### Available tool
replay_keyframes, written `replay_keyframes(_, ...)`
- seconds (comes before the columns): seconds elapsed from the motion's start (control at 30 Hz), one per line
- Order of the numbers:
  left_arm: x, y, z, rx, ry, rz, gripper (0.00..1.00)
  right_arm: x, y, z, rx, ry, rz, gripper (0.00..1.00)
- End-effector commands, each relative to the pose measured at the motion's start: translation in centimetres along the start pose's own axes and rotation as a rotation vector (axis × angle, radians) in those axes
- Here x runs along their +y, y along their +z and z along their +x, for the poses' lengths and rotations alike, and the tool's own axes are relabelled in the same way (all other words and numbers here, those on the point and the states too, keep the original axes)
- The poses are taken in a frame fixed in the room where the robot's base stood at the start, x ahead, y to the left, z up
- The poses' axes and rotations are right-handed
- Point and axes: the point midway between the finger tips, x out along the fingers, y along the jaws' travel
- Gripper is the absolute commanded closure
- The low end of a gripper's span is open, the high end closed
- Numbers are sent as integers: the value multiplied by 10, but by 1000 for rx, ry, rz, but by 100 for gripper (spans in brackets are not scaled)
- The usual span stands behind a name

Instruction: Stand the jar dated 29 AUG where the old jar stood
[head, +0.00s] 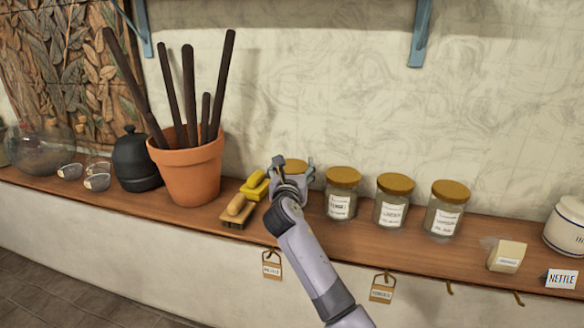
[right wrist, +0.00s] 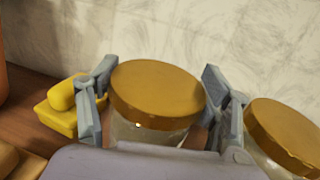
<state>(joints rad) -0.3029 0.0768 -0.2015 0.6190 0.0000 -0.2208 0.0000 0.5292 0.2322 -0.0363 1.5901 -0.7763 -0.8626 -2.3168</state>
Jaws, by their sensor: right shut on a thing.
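My right gripper (head: 290,175) is shut around a glass jar with a gold lid at the left end of a row of jars. My left gripper is not in view.
On the wooden shelf (head: 110,200) a yellow brush (head: 254,187) and a wooden brush (head: 237,207) lie just left of the gripper. A terracotta pot (head: 188,177) with dark sticks stands further left. A pale packet (head: 507,257) and a NETTLE card (head: 561,279) are right.

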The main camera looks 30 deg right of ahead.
Motion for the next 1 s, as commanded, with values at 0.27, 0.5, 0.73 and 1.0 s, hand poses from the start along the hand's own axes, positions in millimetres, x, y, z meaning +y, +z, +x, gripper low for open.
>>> replay_keyframes(0.27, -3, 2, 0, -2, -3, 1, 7, 0, -1, 0, 1, 0, -1, 26)
replay_keyframes(0.5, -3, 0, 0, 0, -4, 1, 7, 0, -1, 0, 1, 0, -1, 9)
replay_keyframes(0.73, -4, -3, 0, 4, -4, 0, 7, 0, -1, 0, 0, 0, -1, 8)
replay_keyframes(1.0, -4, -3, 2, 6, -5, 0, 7, 0, 0, -11, 0, 1, -1, 8)
